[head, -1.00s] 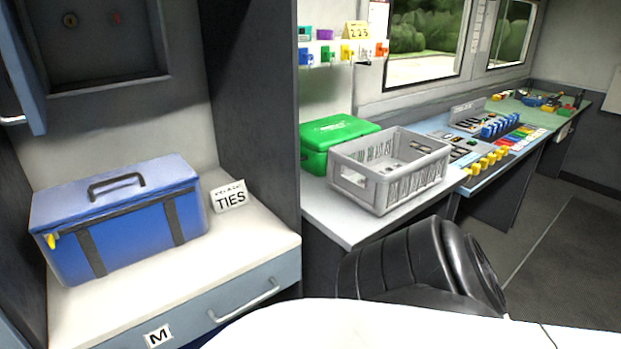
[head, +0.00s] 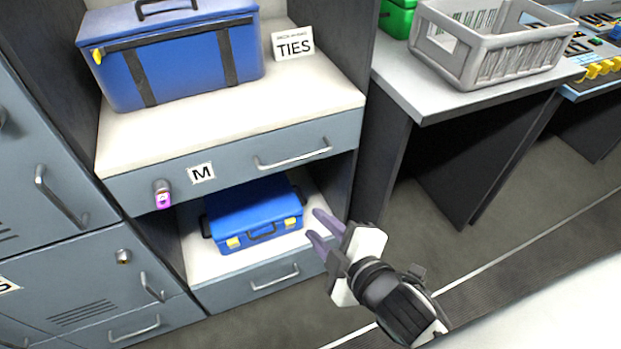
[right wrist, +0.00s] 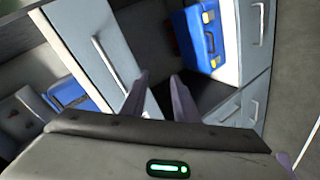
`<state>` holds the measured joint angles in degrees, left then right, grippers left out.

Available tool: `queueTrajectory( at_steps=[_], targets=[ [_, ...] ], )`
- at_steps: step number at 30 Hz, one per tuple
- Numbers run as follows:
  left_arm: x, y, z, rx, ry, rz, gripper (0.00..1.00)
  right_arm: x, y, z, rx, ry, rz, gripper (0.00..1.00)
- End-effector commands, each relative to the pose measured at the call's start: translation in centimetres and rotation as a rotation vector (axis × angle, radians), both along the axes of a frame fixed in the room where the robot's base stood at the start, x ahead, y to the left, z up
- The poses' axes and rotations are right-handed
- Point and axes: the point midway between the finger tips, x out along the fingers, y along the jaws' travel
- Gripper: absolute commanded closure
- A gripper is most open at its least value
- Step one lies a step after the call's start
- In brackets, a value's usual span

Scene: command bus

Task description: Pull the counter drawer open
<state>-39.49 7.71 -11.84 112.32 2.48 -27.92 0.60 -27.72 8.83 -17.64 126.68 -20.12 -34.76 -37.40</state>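My left gripper is not in view.
A blue case (head: 253,215) sits in the open shelf below the drawer. A lock with a glowing purple end (head: 163,195) sticks out at the drawer's left.

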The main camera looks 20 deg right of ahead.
Motion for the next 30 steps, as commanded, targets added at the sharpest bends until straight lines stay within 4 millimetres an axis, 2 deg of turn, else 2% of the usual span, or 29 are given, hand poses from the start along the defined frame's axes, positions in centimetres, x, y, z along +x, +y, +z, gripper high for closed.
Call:
queueTrajectory(
  at_steps=[1, 3, 6, 9, 13, 24, 30],
  targets=[
    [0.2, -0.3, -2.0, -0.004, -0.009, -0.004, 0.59, 1.2, -0.1, 0.7, -0.119, -0.082, 0.033, 0.73],
    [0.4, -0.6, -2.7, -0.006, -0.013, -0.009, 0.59, 2.1, -0.4, 3.2, -0.276, -0.167, 0.06, 0.73],
    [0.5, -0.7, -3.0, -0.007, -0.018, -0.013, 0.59, 2.7, -0.9, 5.7, -0.428, -0.241, 0.074, 0.73],
    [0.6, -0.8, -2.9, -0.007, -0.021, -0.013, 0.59, 3.2, -1.1, 6.8, -0.496, -0.269, 0.078, 0.73],
    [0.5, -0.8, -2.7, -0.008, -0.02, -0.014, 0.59, 4.8, -1.0, 6.9, -0.506, -0.273, 0.079, 0.73],
    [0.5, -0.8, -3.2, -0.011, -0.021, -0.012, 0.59, 11.2, -0.8, 5.4, -0.502, -0.269, 0.079, 0.73],
    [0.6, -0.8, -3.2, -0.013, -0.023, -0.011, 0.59, 12.7, -0.8, 5.0, -0.499, -0.267, 0.08, 0.73]
  ],
)
